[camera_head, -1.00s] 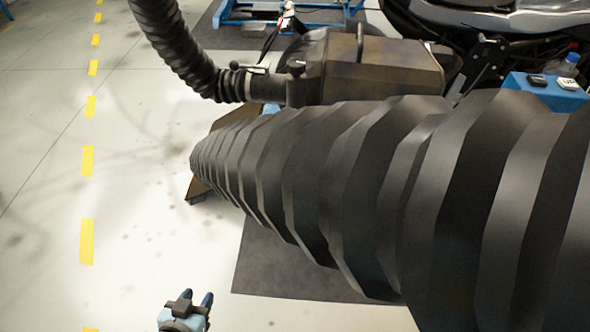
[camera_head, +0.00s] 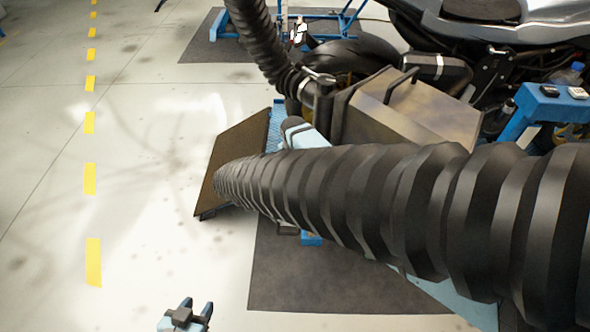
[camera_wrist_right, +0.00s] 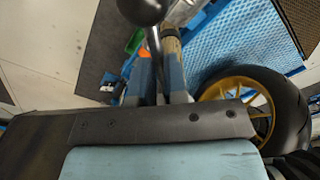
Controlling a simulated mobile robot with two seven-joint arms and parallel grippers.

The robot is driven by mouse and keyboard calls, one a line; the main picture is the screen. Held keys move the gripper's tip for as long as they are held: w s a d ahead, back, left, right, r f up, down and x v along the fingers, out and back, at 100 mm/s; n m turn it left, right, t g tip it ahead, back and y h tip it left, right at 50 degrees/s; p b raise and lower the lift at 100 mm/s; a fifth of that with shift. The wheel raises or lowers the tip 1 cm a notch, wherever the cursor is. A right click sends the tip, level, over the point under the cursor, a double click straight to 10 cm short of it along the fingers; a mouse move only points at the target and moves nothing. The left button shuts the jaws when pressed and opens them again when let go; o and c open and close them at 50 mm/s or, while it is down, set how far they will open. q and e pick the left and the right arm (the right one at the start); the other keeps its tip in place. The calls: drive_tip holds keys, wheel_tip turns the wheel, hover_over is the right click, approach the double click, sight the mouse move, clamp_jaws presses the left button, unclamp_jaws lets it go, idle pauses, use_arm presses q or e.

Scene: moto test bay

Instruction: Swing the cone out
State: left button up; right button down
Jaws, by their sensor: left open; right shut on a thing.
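The cone (camera_head: 410,110) is a boxy, dull metal hood with a dark bar handle on top. It sits tilted beside the motorcycle, at a dark joint with a ball-knobbed lever (camera_head: 318,77), where a ribbed black hose (camera_head: 262,40) arrives from above. My right gripper (camera_wrist_right: 161,72) is shut on a dark rod with a black ball knob (camera_wrist_right: 142,8) in the right wrist view; the exact grip is partly hidden. My left gripper (camera_head: 198,306) is open and empty, low above the floor.
The large ribbed hose (camera_head: 400,205) crosses the foreground. The motorcycle (camera_head: 500,30) stands behind the cone. A blue stand (camera_head: 520,115) is at right. The left floor is clear.

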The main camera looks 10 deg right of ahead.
drive_tip(key=shift+w+a+m, duration=0.4)
drive_tip(key=shift+w+m, duration=0.15)
drive_tip(key=shift+m, duration=0.05)
drive_tip(key=c, duration=1.2)
unclamp_jaws()
drive_tip(key=shift+o, duration=0.2)
wheel_tip(320, 180, up, 14)
drive_tip(key=p, duration=0.1)
drive_tip(key=shift+w, duration=0.15)
drive_tip(key=shift+f, duration=0.1)
